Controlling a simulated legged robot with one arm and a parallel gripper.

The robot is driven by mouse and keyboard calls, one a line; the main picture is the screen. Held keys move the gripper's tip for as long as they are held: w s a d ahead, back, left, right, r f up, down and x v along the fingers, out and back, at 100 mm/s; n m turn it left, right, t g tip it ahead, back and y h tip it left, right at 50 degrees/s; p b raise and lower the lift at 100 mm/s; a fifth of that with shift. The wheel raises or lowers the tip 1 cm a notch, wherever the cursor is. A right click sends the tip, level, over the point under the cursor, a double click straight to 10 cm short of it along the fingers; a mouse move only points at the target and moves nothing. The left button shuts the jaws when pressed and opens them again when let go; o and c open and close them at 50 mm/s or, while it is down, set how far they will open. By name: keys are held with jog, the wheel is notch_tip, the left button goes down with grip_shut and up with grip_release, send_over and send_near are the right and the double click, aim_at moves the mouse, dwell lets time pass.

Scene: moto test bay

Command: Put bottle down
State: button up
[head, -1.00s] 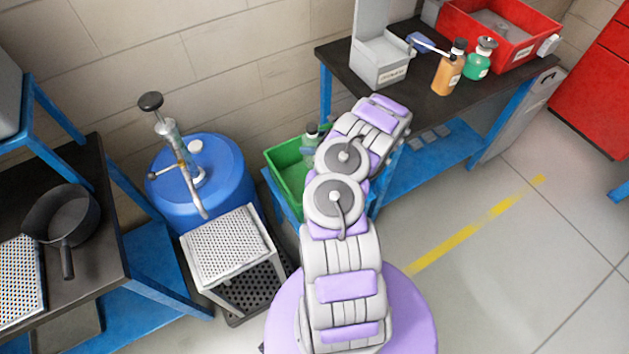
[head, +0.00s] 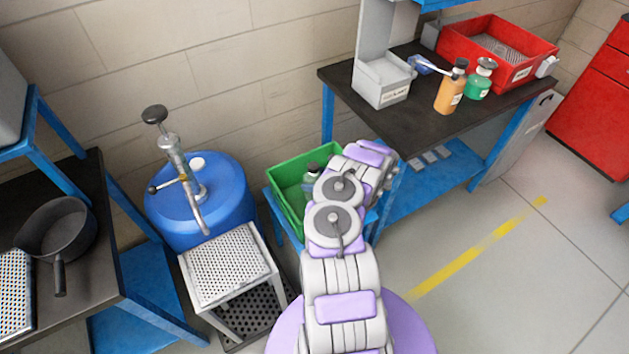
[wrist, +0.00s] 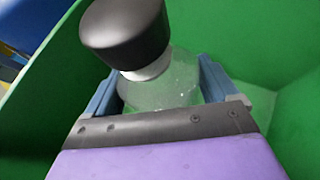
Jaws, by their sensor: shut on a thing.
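In the wrist view my gripper (wrist: 162,97) is shut on a clear, pale green bottle (wrist: 165,82) with a black cap (wrist: 124,30). The bottle's shoulder and cap show between the fingers; its base is hidden. Green walls of a bin surround it. In the head view the green bin (head: 284,174) stands on a low blue stand, and the bottle (head: 311,181) shows inside it beside my arm. My arm hides the gripper and part of the bin there. I cannot tell whether the bottle touches the bin floor.
A blue drum (head: 200,215) with a pump stands left of the bin, with a perforated white stand (head: 229,264) in front. The dark bench (head: 428,108) behind holds an orange bottle (head: 451,93), a green bottle (head: 479,82), a grey holder (head: 381,82) and a red crate (head: 497,47).

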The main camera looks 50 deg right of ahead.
jog(key=shift+d+f, duration=0.1)
jog(key=shift+f, duration=0.05)
jog(key=o, duration=0.6)
jog(key=shift+d+f, duration=0.1)
jog(key=shift+d, duration=0.05)
jog(key=shift+o, duration=0.9)
jog(key=shift+d, duration=0.2)
jog(key=shift+a, duration=0.15)
jog(key=shift+a+r, duration=0.1)
jog(key=shift+r, duration=0.1)
jog(key=p+v, duration=0.3)
jog(key=v, duration=0.9)
jog(key=shift+f, duration=0.1)
